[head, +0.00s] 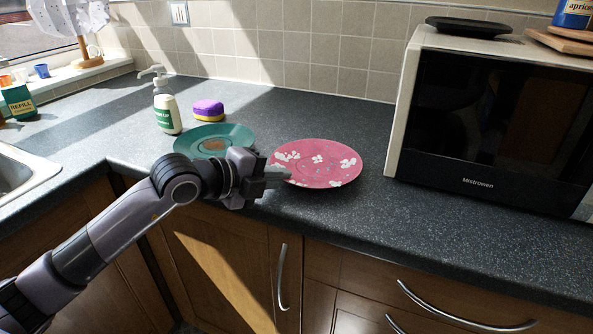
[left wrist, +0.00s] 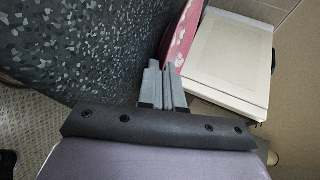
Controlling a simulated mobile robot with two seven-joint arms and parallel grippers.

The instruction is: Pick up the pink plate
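The pink plate (head: 330,166) with white blossom patterns lies near the counter's front edge in the head view, roughly level. My left gripper (head: 278,176) is at its near-left rim. In the left wrist view, the fingers (left wrist: 161,72) are close together, with the plate's rim (left wrist: 184,36) running down to their tips. They look shut on the rim, one finger on the counter side and one on the upper face. The fingers hide that bit of rim. My right gripper is in neither view.
A teal plate (head: 228,132) sits just left, partly behind my left gripper. A pump bottle (head: 167,112) and a purple-yellow sponge (head: 208,110) stand behind. A microwave (head: 490,120) is to the right. Counter (head: 310,112) behind the pink plate is clear.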

